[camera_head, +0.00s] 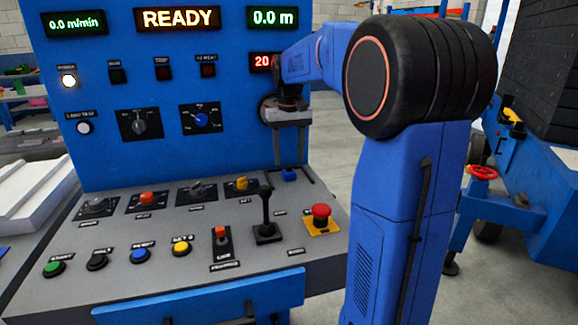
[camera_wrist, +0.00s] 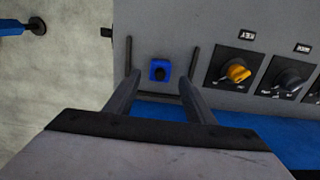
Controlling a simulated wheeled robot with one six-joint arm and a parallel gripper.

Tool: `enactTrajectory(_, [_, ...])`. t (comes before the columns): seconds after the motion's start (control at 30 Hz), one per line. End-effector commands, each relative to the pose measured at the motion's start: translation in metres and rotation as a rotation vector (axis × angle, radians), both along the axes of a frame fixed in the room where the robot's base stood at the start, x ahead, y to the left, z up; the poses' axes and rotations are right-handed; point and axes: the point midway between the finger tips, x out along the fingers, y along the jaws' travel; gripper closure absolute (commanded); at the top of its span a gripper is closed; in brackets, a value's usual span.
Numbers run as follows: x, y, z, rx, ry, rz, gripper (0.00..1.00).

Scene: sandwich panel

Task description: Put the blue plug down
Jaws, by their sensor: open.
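The blue plug (camera_wrist: 160,70) is a small blue square piece with a dark round centre. It sits on the grey console top (camera_wrist: 215,30) near its edge, and it also shows in the head view (camera_head: 289,174) at the console's back right. My gripper (camera_wrist: 160,75) is open, with one finger on each side of the plug and a gap to both. In the head view my gripper (camera_head: 290,150) points down over the plug. I cannot tell how far the fingertips are above the console top.
A yellow knob (camera_wrist: 237,72) and a black knob (camera_wrist: 289,80) stand right of the plug in the wrist view. A black lever (camera_head: 266,215) and a red emergency button (camera_head: 320,212) stand nearer on the console. The blue display panel (camera_head: 235,95) rises behind.

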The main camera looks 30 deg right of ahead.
Motion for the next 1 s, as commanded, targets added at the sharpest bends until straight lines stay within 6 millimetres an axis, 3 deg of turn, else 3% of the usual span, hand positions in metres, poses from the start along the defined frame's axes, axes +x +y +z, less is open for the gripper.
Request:
enactTrajectory(0.2, [0.001, 0.000, 0.044, -0.001, -0.003, 0.000, 0.51])
enactTrajectory(0.4, [0.000, 0.000, 0.070, -0.001, -0.002, 0.000, 0.51])
enactTrajectory(0.6, [0.000, 0.000, 0.081, 0.000, -0.001, 0.000, 0.51])
enactTrajectory(1.0, [0.000, 0.000, 0.081, 0.000, 0.000, 0.000, 0.51])
